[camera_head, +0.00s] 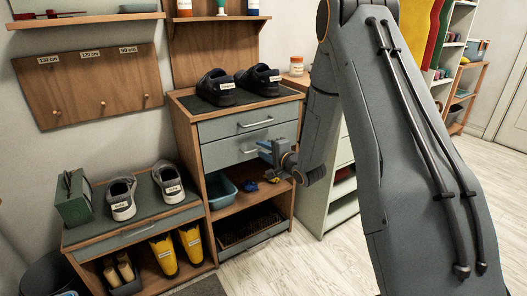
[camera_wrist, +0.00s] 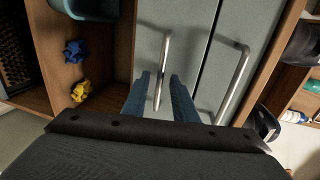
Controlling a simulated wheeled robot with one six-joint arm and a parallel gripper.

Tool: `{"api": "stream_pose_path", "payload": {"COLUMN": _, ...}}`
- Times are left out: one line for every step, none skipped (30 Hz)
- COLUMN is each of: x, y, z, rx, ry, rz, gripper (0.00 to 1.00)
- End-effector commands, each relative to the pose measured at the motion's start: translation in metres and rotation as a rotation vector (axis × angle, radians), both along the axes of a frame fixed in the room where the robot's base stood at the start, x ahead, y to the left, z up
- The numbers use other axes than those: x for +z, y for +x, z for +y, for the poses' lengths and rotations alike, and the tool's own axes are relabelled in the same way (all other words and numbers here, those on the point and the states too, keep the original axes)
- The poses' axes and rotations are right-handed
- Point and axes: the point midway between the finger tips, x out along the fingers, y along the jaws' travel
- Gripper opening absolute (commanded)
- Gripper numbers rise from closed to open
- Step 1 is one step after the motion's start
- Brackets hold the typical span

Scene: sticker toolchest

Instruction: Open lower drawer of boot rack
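The boot rack (camera_head: 183,134) is a wooden cabinet with dark boots on top and two grey drawers. The upper drawer (camera_head: 225,126) and lower drawer (camera_head: 222,154) both look shut. In the wrist view, turned sideways, the lower drawer's bar handle (camera_wrist: 162,65) is nearer the open shelf, and the upper drawer's handle (camera_wrist: 236,83) is to its right. My gripper (camera_wrist: 160,78) is open, its blue fingers on either side of the lower handle, with gaps visible. In the head view my gripper (camera_head: 266,150) is at the lower drawer's right part. Contact cannot be told.
Below the drawers, an open shelf holds a blue-grey bin (camera_head: 220,190) and blue and yellow crumpled items (camera_wrist: 81,91). A low bench (camera_head: 135,237) with shoes and a green box stands left. A pale cabinet (camera_head: 338,190) stands right. Floor in front is clear.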

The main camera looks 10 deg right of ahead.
Motion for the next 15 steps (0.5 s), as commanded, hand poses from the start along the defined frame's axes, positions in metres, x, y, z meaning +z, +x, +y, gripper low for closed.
{"api": "stream_pose_path", "payload": {"x": 0.0, "y": -0.0002, "z": -0.0002, "rx": 0.0, "ry": 0.0, "rz": 0.0, "gripper": 0.26}}
{"api": "stream_pose_path", "payload": {"x": 0.0, "y": -0.0002, "z": -0.0002, "rx": 0.0, "ry": 0.0, "rz": 0.0, "gripper": 0.21}}
{"api": "stream_pose_path", "payload": {"x": 0.0, "y": -0.0002, "z": -0.0002, "rx": 0.0, "ry": 0.0, "rz": 0.0, "gripper": 0.14}}
{"api": "stream_pose_path", "payload": {"x": 0.0, "y": -0.0003, "z": -0.0002, "rx": 0.0, "ry": 0.0, "rz": 0.0, "gripper": 0.09}}
{"api": "stream_pose_path", "payload": {"x": 0.0001, "y": -0.0002, "z": -0.0002, "rx": 0.0, "ry": 0.0, "rz": 0.0, "gripper": 0.04}}
{"api": "stream_pose_path", "payload": {"x": 0.0, "y": -0.0003, "z": -0.0002, "rx": 0.0, "ry": 0.0, "rz": 0.0, "gripper": 0.0}}
{"api": "stream_pose_path", "payload": {"x": 0.0, "y": -0.0002, "z": -0.0003, "rx": 0.0, "ry": 0.0, "rz": 0.0, "gripper": 0.0}}
{"api": "stream_pose_path", "payload": {"x": 0.0, "y": -0.0003, "z": -0.0003, "rx": 0.0, "ry": 0.0, "rz": 0.0, "gripper": 0.0}}
{"api": "stream_pose_path", "payload": {"x": 0.0, "y": -0.0003, "z": -0.0003, "rx": 0.0, "ry": 0.0, "rz": 0.0, "gripper": 0.0}}
{"api": "stream_pose_path", "payload": {"x": 0.0, "y": -0.0003, "z": -0.0003, "rx": 0.0, "ry": 0.0, "rz": 0.0, "gripper": 0.0}}
{"api": "stream_pose_path", "payload": {"x": 0.0, "y": -0.0003, "z": -0.0003, "rx": 0.0, "ry": 0.0, "rz": 0.0, "gripper": 0.0}}
{"api": "stream_pose_path", "payload": {"x": -0.0001, "y": -0.0003, "z": -0.0003, "rx": 0.0, "ry": 0.0, "rz": 0.0, "gripper": 0.0}}
{"api": "stream_pose_path", "payload": {"x": -0.0001, "y": -0.0004, "z": -0.0004, "rx": 0.0, "ry": 0.0, "rz": 0.0, "gripper": 0.0}}
{"api": "stream_pose_path", "payload": {"x": -0.0001, "y": -0.0004, "z": -0.0004, "rx": 0.0, "ry": 0.0, "rz": 0.0, "gripper": 0.0}}
{"api": "stream_pose_path", "payload": {"x": -0.0001, "y": -0.0004, "z": -0.0004, "rx": 0.0, "ry": 0.0, "rz": 0.0, "gripper": 0.0}}
